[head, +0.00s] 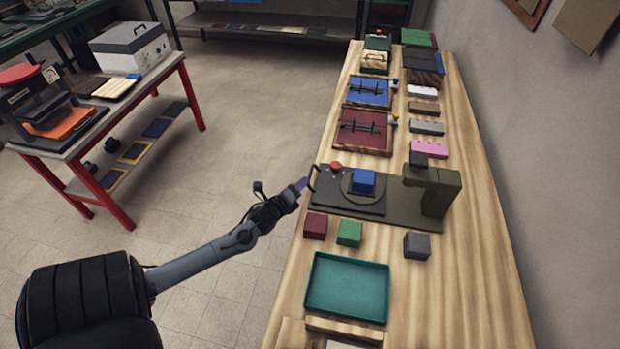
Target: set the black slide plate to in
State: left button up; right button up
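The black slide plate (345,205) lies on the left part of the olive-green press base (396,212) on the wooden bench. It carries a round disc (350,188) with a blue block (364,181) on it. A red knob (336,166) sits near its back left corner. A thin dark curved handle (312,180) is at its left end. The press head (433,190) stands at the right, with the disc apart from it. My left gripper (302,185) is at the bench's left edge, close beside the handle. Contact and finger opening are too small to tell. My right gripper is not seen.
Maroon (316,226), green (349,233) and grey (417,246) blocks and a teal tray (347,287) lie in front of the press. Maroon (363,131) and blue (370,92) boards stand behind. A red-legged table (187,88) is at the left, with open floor between.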

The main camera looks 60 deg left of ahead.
aim_at(310, 175)
pick_arm(q)
jog(key=shift+b+x, duration=0.65)
jog(key=shift+x, duration=2.95)
grip_shut()
